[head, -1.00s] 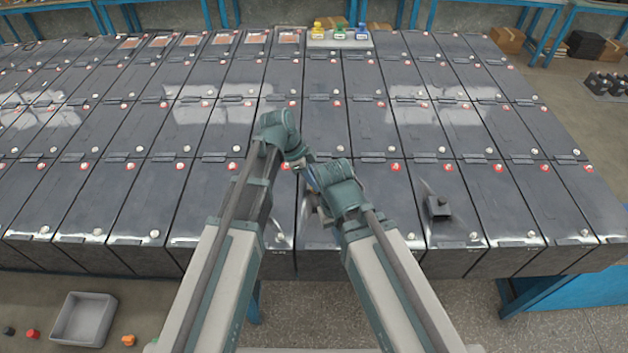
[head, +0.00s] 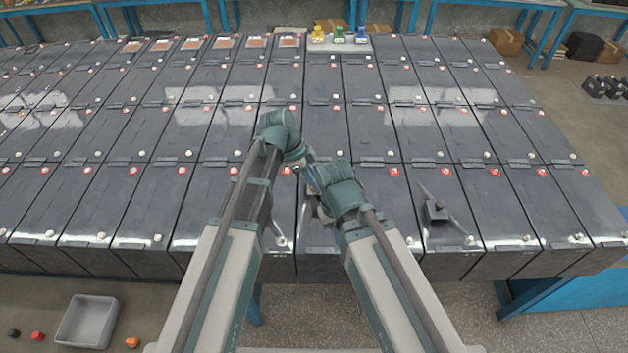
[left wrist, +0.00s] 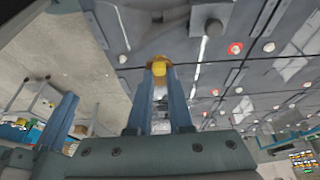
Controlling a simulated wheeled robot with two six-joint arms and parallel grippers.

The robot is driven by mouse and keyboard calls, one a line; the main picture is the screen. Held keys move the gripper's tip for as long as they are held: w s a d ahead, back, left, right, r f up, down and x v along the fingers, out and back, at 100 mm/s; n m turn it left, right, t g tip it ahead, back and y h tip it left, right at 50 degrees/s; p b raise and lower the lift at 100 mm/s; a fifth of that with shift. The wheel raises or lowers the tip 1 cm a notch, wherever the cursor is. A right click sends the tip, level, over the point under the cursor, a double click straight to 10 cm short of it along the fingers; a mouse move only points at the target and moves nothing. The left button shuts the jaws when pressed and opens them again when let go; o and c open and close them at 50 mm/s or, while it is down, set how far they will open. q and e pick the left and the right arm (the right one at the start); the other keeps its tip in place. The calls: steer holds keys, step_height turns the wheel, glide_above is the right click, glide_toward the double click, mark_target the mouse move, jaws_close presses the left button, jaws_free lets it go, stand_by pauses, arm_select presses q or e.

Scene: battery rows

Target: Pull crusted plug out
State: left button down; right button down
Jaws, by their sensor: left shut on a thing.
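A small yellow plug with an orange-brown edge (left wrist: 158,69) sits between the blue fingertips of my left gripper (left wrist: 160,80) in the left wrist view. The fingers are closed on it. I cannot tell whether it is still seated in the battery top. In the head view my left gripper (head: 311,178) is low over the front battery row near the centre, and the plug is hidden there. My right gripper (head: 319,212) is just below it, close beside it and mostly hidden by its own wrist; its jaws cannot be made out.
Dark batteries with red and pale terminals fill the table in rows. A black block with a thin grey bar (head: 436,211) stands on a battery to the right. Coloured bottles on a pale tray (head: 340,46) stand at the back. A grey bin (head: 87,322) is on the floor.

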arm_select(q)
steer(key=shift+r+p, duration=1.15)
steer(key=shift+r, duration=0.2)
steer(key=shift+f, duration=0.1)
